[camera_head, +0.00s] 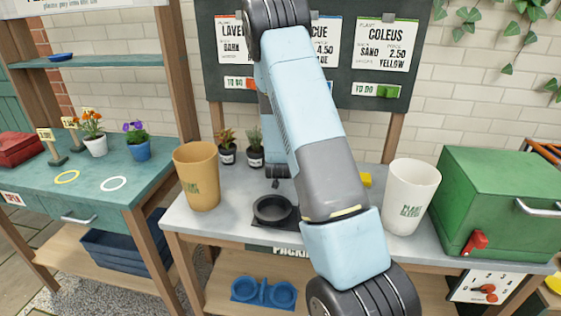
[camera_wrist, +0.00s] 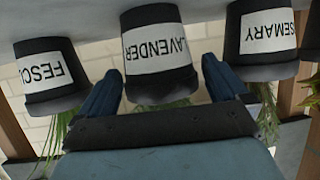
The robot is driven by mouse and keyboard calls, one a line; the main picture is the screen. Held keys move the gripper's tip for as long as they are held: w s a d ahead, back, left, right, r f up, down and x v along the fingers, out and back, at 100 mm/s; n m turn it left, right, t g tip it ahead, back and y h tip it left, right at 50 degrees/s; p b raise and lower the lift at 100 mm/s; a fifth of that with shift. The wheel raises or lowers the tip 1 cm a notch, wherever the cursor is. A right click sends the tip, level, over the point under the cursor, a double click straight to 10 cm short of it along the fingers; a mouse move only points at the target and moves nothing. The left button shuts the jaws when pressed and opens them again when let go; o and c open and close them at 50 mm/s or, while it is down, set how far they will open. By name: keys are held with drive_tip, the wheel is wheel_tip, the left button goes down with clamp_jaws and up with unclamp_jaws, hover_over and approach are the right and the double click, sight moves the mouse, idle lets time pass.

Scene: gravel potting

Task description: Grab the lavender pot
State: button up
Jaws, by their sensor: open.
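The lavender pot (camera_wrist: 158,75) is a small black pot with a white LAVENDER label, upside down in the wrist view. Its plant's leaves show partly below the rim, behind my gripper's body. My gripper (camera_wrist: 160,86) is open, with one blue-grey finger on each side of this pot. I cannot tell whether either finger touches it. In the head view, my arm hides most of the gripper, and I cannot make out the lavender pot there.
A fescue pot (camera_wrist: 50,78) and a rosemary pot (camera_wrist: 262,42) stand close on either side. In the head view, a tan bin (camera_head: 198,180), a black dish (camera_head: 272,209), a white bin (camera_head: 410,197) and a green box (camera_head: 490,190) stand on the grey bench.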

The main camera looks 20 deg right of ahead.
drive_tip(key=shift+w+d+f, duration=0.2)
drive_tip(key=shift+w+d, duration=0.05)
drive_tip(key=shift+w, duration=0.25)
drive_tip(key=shift+c, duration=0.3)
drive_tip(key=c, duration=0.9)
drive_tip(key=shift+c, duration=0.3)
drive_tip(key=shift+r, duration=0.15)
